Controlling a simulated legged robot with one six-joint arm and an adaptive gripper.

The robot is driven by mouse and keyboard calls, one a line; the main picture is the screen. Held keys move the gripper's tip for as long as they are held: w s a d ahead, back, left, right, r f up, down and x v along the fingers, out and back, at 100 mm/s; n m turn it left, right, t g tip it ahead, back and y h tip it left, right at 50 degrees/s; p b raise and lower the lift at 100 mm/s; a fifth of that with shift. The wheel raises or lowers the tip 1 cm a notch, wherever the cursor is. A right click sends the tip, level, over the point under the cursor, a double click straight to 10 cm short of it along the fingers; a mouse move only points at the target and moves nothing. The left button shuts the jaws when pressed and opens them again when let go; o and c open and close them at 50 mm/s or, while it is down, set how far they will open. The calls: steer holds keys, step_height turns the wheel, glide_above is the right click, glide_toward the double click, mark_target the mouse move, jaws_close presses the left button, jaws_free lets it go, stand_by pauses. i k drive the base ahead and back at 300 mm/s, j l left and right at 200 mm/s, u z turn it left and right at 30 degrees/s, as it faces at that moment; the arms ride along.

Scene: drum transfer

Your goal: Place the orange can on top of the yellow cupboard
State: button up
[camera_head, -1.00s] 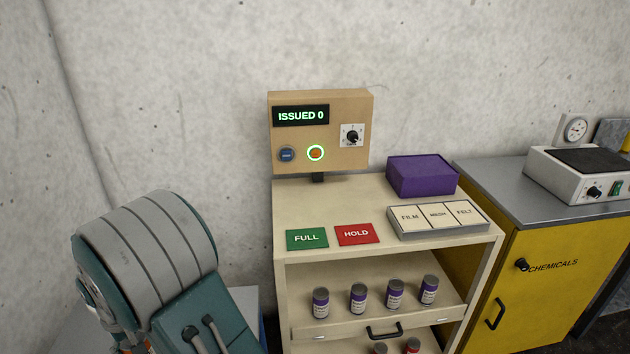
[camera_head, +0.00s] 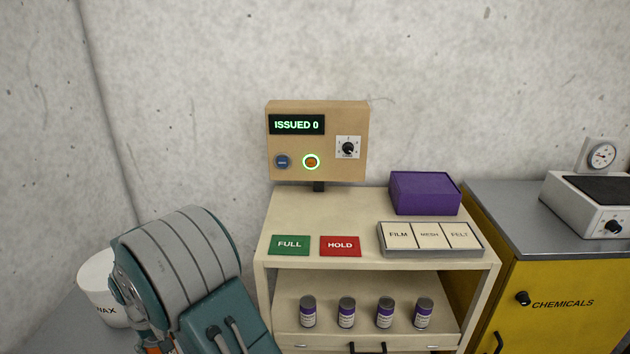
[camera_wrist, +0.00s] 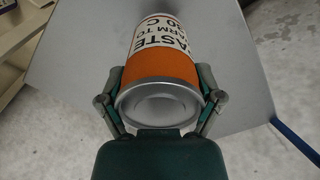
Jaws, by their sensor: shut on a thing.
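An orange can (camera_wrist: 162,70) with a white label and a grey metal end fills the middle of the wrist view. My gripper (camera_wrist: 161,98) is shut on it, with one finger on each side of the can. The yellow cupboard (camera_head: 553,305), marked "CHEMICALS", stands at the right of the head view. Its grey top (camera_head: 510,220) is clear at its left part.
A white WAX tub (camera_head: 103,288) is at the left.

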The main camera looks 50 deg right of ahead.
mark_target(538, 232)
steer(key=k+l, duration=0.95)
steer(key=k+l+z, duration=0.35)
steer(key=k+l, duration=0.55)
steer(key=l, duration=0.15)
